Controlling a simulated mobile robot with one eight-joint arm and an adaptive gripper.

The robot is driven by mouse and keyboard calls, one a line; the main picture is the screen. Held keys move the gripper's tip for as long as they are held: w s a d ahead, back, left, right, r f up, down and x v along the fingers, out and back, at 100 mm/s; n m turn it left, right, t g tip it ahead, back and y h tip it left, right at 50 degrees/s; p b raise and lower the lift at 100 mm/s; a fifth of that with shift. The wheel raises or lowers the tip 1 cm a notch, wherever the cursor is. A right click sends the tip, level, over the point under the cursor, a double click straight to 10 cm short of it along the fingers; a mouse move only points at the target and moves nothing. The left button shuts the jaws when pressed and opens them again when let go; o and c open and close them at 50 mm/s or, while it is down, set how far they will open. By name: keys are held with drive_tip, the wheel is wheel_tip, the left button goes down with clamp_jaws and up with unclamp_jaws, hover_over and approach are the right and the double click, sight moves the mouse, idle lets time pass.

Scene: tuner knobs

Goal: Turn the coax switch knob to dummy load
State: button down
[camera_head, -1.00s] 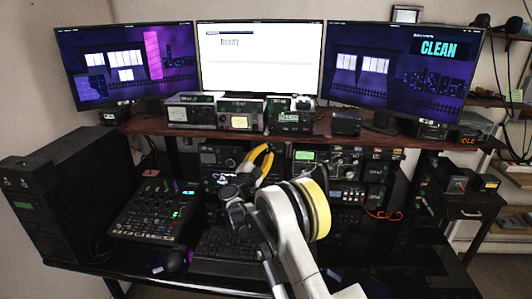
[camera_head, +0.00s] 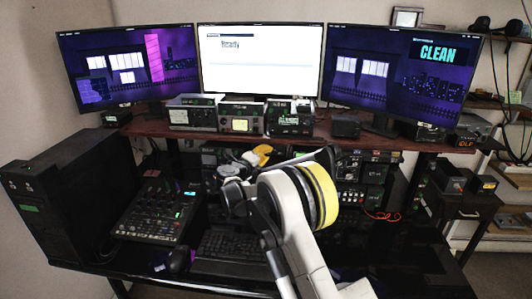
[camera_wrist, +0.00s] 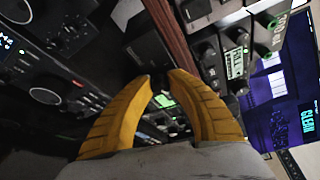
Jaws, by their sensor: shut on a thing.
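My gripper (camera_head: 262,154) reaches toward the radio gear just under the wooden shelf, its yellow fingers pointing away from the head camera. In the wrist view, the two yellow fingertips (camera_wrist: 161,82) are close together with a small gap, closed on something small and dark. This appears to be the coax switch knob, but the fingers hide most of it, and its pointer and labels cannot be read. A dark box (camera_wrist: 140,47) sits right beyond the fingertips, beside the shelf edge. In the head view my arm and gripper cover this spot.
The wooden shelf (camera_head: 375,138) carries several meter boxes (camera_head: 240,117) below three monitors. More radios (camera_head: 365,170) stand under it at the right. A mixer (camera_head: 157,210), keyboard (camera_head: 230,245) and black tower (camera_head: 70,200) are on the desk. In the wrist view the shelf edge (camera_wrist: 171,30) passes close to the fingers.

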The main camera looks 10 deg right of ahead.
drive_tip(key=shift+r+m+g+y+p, duration=0.1)
drive_tip(key=shift+m+g+y+p, duration=0.2)
drive_tip(key=shift+m, duration=0.5)
drive_tip(key=c, duration=1.2)
unclamp_jaws()
drive_tip(key=v, duration=1.2)
drive_tip(key=shift+d, duration=0.1)
